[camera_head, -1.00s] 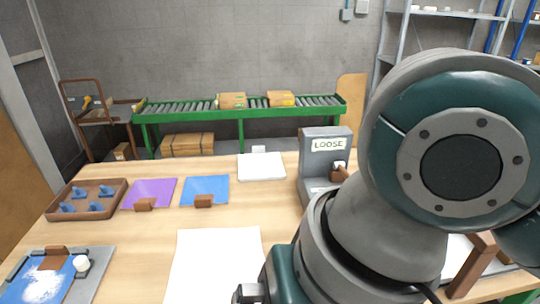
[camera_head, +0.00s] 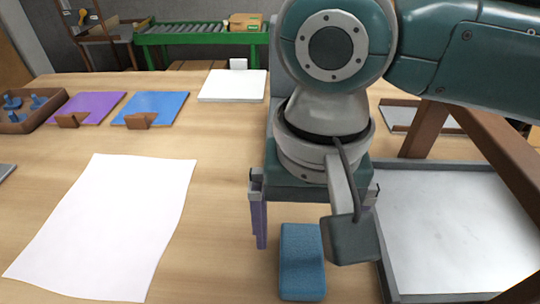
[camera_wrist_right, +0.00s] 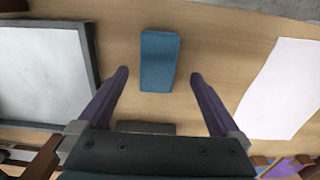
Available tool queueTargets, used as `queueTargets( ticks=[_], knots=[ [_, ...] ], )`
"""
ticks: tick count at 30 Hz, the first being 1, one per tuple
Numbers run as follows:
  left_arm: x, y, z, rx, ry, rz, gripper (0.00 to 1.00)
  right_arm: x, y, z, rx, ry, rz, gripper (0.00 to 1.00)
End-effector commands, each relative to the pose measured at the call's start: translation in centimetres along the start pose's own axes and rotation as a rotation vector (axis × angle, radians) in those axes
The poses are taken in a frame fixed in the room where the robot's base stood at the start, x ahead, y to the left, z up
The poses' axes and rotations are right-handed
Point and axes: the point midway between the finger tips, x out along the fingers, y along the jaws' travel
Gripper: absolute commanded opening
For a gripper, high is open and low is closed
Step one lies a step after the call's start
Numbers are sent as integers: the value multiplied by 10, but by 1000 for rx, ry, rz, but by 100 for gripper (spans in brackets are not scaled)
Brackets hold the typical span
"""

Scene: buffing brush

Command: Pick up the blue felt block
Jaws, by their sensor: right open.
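The blue felt block (camera_head: 302,270) lies on the wooden table near the bottom middle of the head view, left of the grey-framed tray. In the right wrist view the block (camera_wrist_right: 159,58) lies ahead of and between the two fingertips. My right gripper (camera_head: 310,238) hangs pointing down above the table at the block's far end. It also shows in the right wrist view (camera_wrist_right: 160,76), its two purple fingers spread wide with nothing between them at the base. In the head view my wrist parts hide one finger. My left gripper is not in view.
The grey-framed tray (camera_head: 386,255) stands close to the right, with a brown wooden upright (camera_head: 418,131) beside it. A white sheet (camera_head: 105,225) lies to the left. Purple (camera_head: 95,103) and blue (camera_head: 160,104) sheets and a brown peg tray (camera_head: 18,124) are farther back.

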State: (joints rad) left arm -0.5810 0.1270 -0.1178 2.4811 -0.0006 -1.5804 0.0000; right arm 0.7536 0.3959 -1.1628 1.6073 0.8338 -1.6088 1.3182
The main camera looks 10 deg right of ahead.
Motion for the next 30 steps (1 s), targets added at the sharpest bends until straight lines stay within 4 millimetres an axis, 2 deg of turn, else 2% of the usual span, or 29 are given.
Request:
queueTargets(
  ticks=[3, 7, 16, 30],
  knots=[
    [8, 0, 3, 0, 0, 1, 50, 23, 2, -1, 0, -1, 3, 100],
    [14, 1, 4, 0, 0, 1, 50, 40, 2, -1, 0, 0, 2, 100],
    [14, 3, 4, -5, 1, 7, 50, 46, 2, -1, -1, 1, 0, 100],
    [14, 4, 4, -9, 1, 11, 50, 45, 2, -1, -1, 1, 0, 48]
  ],
)
